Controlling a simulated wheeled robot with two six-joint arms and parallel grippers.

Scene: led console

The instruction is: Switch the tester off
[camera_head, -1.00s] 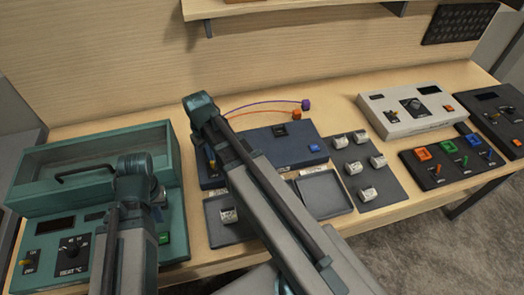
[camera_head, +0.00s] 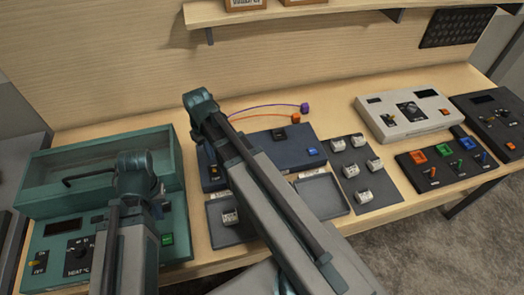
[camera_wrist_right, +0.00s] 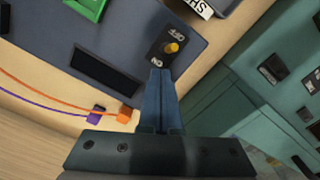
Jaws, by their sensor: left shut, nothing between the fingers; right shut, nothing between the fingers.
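The tester appears to be the dark blue box (camera_head: 290,145) behind my right arm in the head view. In the right wrist view its panel (camera_wrist_right: 125,32) shows a toggle switch (camera_wrist_right: 171,48) with a yellow tip, between OFF and ON labels. OFF is on the side away from my fingers, ON on the near side. Which way the lever leans is hard to tell. My right gripper (camera_wrist_right: 160,75) is shut and empty, its fingertips close beside the ON label; contact is unclear. My left gripper (camera_head: 158,208) is shut over the teal unit, its fingertips mostly hidden by my arm.
A dark display (camera_wrist_right: 105,70) and a green frame (camera_wrist_right: 88,6) are on the tester's panel. Orange (camera_wrist_right: 123,114) and purple (camera_wrist_right: 96,115) plugs lie behind it. The teal unit (camera_head: 28,200) stands left. A grey console (camera_head: 435,128) and a coloured-switch panel (camera_head: 425,178) stand right.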

